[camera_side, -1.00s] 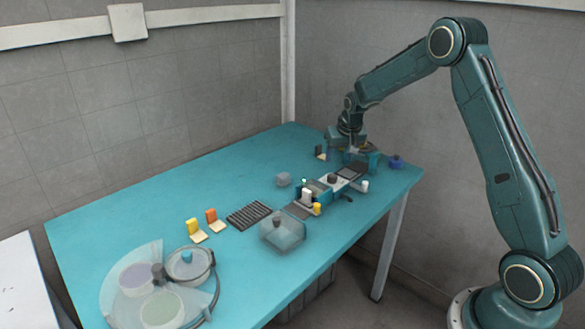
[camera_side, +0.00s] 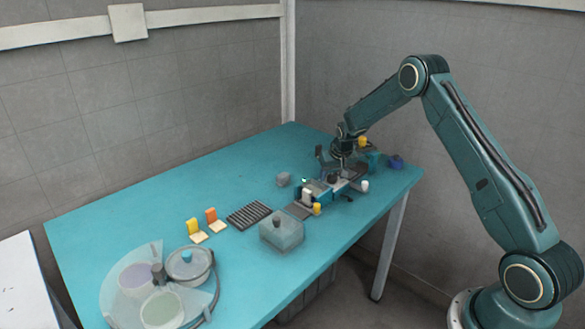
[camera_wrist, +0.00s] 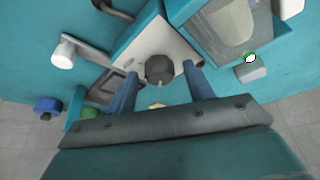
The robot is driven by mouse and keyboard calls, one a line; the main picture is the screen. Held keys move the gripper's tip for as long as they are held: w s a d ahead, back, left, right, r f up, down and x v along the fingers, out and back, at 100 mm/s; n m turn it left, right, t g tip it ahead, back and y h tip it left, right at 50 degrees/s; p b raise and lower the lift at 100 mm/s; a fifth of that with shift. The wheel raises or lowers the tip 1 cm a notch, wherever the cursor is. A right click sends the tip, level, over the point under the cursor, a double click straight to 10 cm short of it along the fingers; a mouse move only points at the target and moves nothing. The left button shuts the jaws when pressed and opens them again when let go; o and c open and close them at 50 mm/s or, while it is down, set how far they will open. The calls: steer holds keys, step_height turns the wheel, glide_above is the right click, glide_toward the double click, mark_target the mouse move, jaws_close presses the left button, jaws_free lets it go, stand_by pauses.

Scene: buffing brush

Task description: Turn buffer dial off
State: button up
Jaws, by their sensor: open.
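The dial is a dark round knob (camera_wrist: 159,69) with a small light pointer mark, set on a white plate of the buffer unit (camera_wrist: 180,52). In the side view the dark knob (camera_side: 333,179) shows on the unit near the table's right end. My gripper (camera_wrist: 161,80) is open. In the wrist view its two blue fingers are on either side of the knob, apart from it and with nothing between them but the knob's area. In the side view my gripper (camera_side: 340,170) is just above the unit; its fingertips are too small to tell whether they touch anything.
A small green light or button (camera_wrist: 250,57) is beside the unit's box. A white cylinder (camera_side: 365,186), a yellow piece (camera_side: 317,209) and a blue knob (camera_side: 396,162) stand nearby. The table's far left is clear.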

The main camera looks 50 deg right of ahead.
steer(key=shift+c, duration=0.2)
steer(key=c, duration=0.9)
steer(key=shift+c, duration=0.2)
steer(key=shift+m, duration=0.4)
steer(key=m+g+h, duration=0.1)
steer(key=m, duration=0.3)
steer(key=shift+w+a, duration=0.1)
steer(key=m+g, duration=0.1)
steer(key=m, duration=0.3)
steer(key=shift+g+h, duration=0.4)
steer(key=o, duration=1)
